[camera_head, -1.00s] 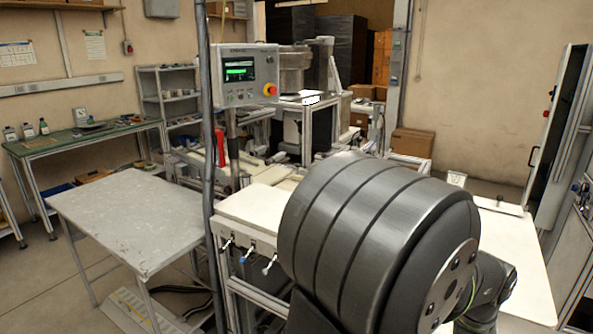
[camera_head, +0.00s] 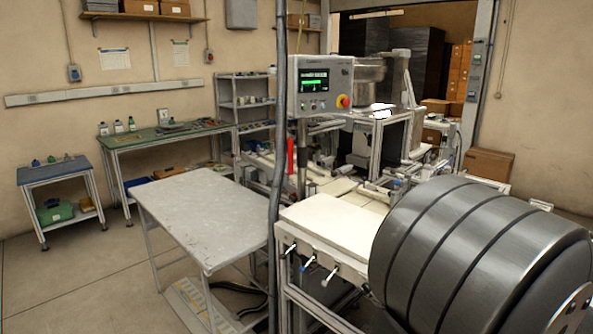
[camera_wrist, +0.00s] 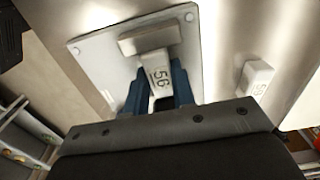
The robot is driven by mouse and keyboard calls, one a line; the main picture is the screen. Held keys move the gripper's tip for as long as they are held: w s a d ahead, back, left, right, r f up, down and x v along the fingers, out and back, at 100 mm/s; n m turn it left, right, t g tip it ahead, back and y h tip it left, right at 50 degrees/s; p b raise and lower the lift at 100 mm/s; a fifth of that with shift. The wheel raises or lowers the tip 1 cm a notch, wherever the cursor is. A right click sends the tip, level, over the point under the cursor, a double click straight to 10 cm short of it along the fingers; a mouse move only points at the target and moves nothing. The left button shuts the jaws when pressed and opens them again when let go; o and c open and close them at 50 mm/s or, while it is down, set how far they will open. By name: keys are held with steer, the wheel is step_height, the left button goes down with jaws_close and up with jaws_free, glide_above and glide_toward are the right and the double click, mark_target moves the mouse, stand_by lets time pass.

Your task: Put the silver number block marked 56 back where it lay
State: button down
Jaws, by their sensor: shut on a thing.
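The silver number block marked 56 (camera_wrist: 160,72) shows in the upper middle of the wrist view. My gripper (camera_wrist: 157,98) is shut on it, with a blue finger on either side. A pale bar (camera_wrist: 150,38) lies directly behind the block, over a light plate with rounded corners (camera_wrist: 98,62). I cannot tell whether the block touches the bar or plate. A second pale number block (camera_wrist: 255,78) stands apart to the right; its digits are hard to read. Neither the 56 block nor my gripper shows in the head view.
In the head view, a white worktop (camera_head: 330,228) shows at the centre right, beside a grey post (camera_head: 275,190). A bare grey table (camera_head: 205,205) stands left of it. A control panel (camera_head: 320,87) with a red button is mounted above the machine.

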steer(key=shift+r, duration=3)
steer(key=w+d+r, duration=0.1)
steer(key=d+r, duration=0.3)
steer(key=d, duration=0.1)
steer(key=w+f, duration=0.2)
steer(key=w, duration=0.1)
steer(key=w+f, duration=0.2)
steer(key=w, duration=0.2)
steer(key=w+f, duration=0.3)
steer(key=w, duration=0.1)
steer(key=shift+w+a, duration=0.25)
steer(key=shift+f, duration=2)
